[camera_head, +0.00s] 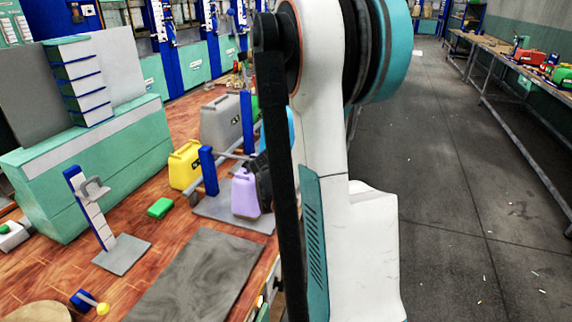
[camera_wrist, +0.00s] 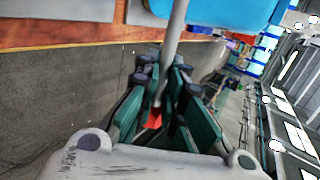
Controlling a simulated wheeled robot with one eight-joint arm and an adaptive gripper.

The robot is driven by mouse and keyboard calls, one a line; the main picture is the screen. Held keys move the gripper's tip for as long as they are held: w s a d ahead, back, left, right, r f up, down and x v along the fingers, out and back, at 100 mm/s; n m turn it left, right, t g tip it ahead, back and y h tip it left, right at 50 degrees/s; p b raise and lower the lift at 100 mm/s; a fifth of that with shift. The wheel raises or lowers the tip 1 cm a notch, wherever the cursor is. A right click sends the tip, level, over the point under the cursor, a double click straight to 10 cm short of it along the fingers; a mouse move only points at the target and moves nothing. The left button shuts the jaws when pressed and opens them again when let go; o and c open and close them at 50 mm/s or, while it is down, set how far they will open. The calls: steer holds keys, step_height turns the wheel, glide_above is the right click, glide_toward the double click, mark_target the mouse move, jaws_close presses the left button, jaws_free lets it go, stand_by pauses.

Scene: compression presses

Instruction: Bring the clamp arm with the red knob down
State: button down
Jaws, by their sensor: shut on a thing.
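In the wrist view, the red knob (camera_wrist: 154,119) sits between the green-padded fingers of my gripper (camera_wrist: 163,88), which is shut on it. The clamp arm (camera_wrist: 174,35) is a grey rod that runs from the knob up to the top of the picture, where it passes a light-blue body (camera_wrist: 232,12). In the head view, my own arm hides the red knob and most of my gripper. I cannot tell the clamp arm's angle from there.
On the wooden bench (camera_head: 185,232) stand a yellow jug (camera_head: 185,167), a purple jug (camera_head: 244,194), a grey jug (camera_head: 220,122) and blue posts (camera_head: 208,171). A lever with a yellow knob (camera_head: 103,308) is at the front left. Open floor (camera_head: 460,200) lies to the right.

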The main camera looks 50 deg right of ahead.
steer(key=shift+f, duration=0.4)
steer(key=shift+s, duration=0.1)
steer(key=c, duration=1.7)
jaws_free()
steer(key=shift+f, duration=0.15)
steer(key=v, duration=1.2)
